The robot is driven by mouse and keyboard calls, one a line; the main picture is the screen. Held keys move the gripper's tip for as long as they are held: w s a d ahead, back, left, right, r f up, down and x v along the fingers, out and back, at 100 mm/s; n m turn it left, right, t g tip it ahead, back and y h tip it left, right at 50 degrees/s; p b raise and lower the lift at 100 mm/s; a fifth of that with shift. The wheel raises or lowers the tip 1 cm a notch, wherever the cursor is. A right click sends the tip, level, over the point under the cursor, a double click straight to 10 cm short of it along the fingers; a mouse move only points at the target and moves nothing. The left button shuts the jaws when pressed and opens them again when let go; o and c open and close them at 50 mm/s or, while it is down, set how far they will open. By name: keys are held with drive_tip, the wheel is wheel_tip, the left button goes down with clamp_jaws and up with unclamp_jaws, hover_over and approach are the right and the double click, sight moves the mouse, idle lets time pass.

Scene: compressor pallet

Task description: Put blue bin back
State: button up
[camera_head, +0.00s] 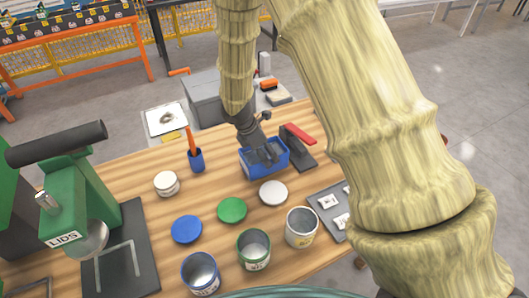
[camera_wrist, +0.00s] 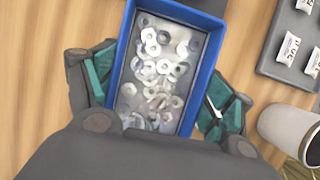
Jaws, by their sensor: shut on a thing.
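The blue bin (camera_head: 266,170) is at the back middle of the wooden table, left of a red-handled tool. In the wrist view the bin (camera_wrist: 207,72) is filled with loose metal washers or nuts. My gripper (camera_head: 262,152) reaches down over the bin. In the wrist view my gripper (camera_wrist: 163,92) has a teal-padded finger on each side of the bin, shut on its side walls. I cannot tell whether the bin rests on the table or is slightly raised.
Blue (camera_head: 187,229), green (camera_head: 232,209) and white (camera_head: 273,193) lids lie in front, with open cans (camera_head: 254,250) nearer. A blue cup (camera_head: 196,160) stands left, the red-handled tool (camera_head: 298,145) close right. A grey tray (camera_head: 328,208) is at right, a green press (camera_head: 75,200) far left.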

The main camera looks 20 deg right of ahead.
drive_tip(key=shift+f, duration=0.6)
drive_tip(key=shift+f, duration=0.2)
drive_tip(key=o, duration=1.6)
drive_tip(key=b+v, duration=0.2)
drive_tip(key=v, duration=1)
drive_tip(key=shift+a+b+x, duration=0.15)
drive_tip(key=shift+b+x, duration=0.25)
drive_tip(key=shift+x, duration=1.1)
drive_tip(key=shift+a+b+x, duration=0.15)
drive_tip(key=shift+b+x, duration=0.2)
drive_tip(key=shift+x, duration=1.15)
drive_tip(key=shift+a+b+x, duration=0.2)
drive_tip(key=shift+b+x, duration=0.2)
drive_tip(key=shift+x, duration=1.1)
drive_tip(key=shift+p+x, duration=0.6)
drive_tip(key=shift+x, duration=2.15)
